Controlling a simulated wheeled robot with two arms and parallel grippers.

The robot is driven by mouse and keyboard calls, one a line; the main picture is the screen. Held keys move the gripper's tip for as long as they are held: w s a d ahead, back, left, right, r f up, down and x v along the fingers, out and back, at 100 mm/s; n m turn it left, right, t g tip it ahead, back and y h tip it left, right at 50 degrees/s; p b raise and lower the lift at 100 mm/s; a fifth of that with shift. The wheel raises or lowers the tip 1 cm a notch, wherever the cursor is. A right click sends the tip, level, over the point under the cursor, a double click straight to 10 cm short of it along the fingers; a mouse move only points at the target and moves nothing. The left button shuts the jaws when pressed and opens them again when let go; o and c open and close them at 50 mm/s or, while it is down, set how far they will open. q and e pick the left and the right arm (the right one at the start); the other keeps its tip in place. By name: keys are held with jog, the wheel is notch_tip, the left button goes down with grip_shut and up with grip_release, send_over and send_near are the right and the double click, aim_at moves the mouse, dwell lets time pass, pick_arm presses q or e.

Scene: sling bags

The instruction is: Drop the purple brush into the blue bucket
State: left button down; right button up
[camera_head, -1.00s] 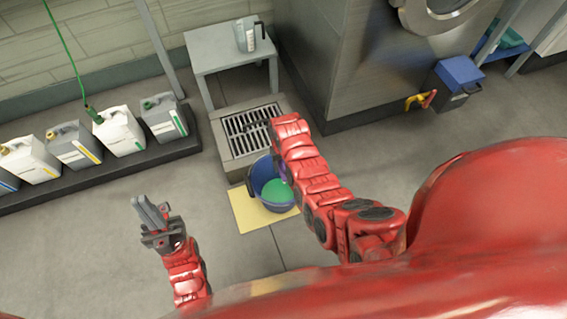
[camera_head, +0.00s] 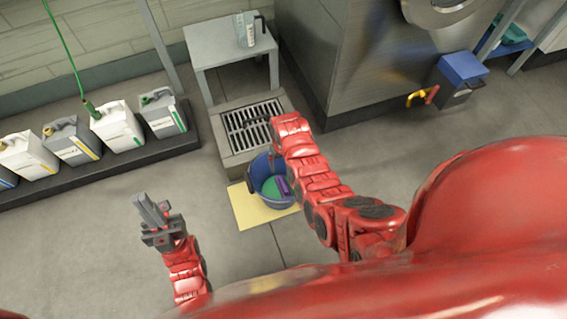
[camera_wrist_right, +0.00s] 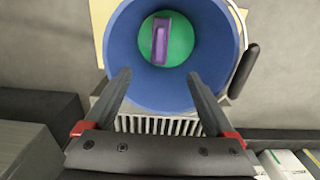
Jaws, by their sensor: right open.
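The blue bucket (camera_head: 261,170) stands on a yellow mat in the head view, and fills the upper middle of the right wrist view (camera_wrist_right: 207,85). The purple brush (camera_wrist_right: 161,40) lies inside it, over the green bottom (camera_wrist_right: 182,42); a purple part also shows in the head view (camera_head: 284,186). My right gripper (camera_wrist_right: 158,78) is open and empty above the bucket, its fingers apart over the near rim. In the head view my right arm hides that gripper. My left gripper (camera_head: 148,208) is away to the left, over bare floor, with its fingers close together and nothing visible between them.
The yellow mat (camera_head: 244,208) lies under the bucket, beside a floor drain grate (camera_head: 250,124). A grey table (camera_head: 226,52) holds a clear jug (camera_head: 246,30). Several jugs stand on a dark ledge (camera_head: 110,164) at left. The floor left of the bucket is clear.

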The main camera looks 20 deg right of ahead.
notch_tip(320, 180, up, 17)
jog(key=p, duration=0.6)
jog(key=shift+r, duration=0.2)
jog(key=shift+w+f, duration=0.1)
